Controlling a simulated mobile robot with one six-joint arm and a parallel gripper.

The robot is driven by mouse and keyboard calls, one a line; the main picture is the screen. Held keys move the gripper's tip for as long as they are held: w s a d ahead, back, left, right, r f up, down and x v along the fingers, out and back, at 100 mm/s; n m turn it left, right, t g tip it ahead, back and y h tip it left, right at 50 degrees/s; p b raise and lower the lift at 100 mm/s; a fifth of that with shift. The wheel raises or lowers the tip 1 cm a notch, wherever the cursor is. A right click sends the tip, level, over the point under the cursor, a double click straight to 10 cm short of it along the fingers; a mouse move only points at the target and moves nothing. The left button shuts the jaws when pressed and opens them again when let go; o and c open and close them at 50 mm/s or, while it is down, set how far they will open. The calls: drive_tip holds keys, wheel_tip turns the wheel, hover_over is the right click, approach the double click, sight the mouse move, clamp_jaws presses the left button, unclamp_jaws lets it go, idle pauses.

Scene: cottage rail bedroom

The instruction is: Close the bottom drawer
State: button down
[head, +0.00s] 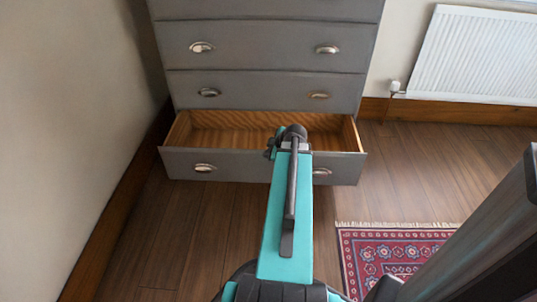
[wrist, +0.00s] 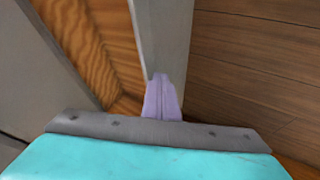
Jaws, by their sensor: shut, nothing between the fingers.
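The bottom drawer (head: 236,164) of the grey chest is pulled out and looks empty, with its wooden inside showing. It has two metal cup handles, one partly behind my arm. In the wrist view the drawer front (wrist: 162,35) is a grey strip, with striped wood inside on the left and floor on the right. My gripper (wrist: 162,98) shows as shut lavender fingers, over the near part of that strip. I cannot tell whether they touch it. In the head view my arm reaches over the middle of the drawer front and hides the fingers.
The drawers above (head: 265,92) are shut. A wall (head: 60,110) stands close on the left. A red patterned rug (head: 390,255) lies on the wooden floor at right, and a white radiator (head: 475,55) is on the back wall. The floor right of the drawer is clear.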

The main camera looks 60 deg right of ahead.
drive_tip(key=shift+d, duration=0.15)
drive_tip(key=w+d+p, duration=0.1)
drive_tip(key=w+d, duration=0.5)
drive_tip(key=d, duration=0.4)
drive_tip(key=w+d+p, duration=0.1)
drive_tip(key=w+d, duration=0.5)
drive_tip(key=d, duration=0.4)
drive_tip(key=shift+w, duration=0.3)
drive_tip(key=shift+a, duration=0.15)
drive_tip(key=s+a+r+p, duration=0.2)
drive_tip(key=s+a+r, duration=0.3)
drive_tip(key=s+r, duration=0.3)
drive_tip(key=shift+p, duration=0.4)
idle(0.5)
drive_tip(key=shift+m, duration=0.3)
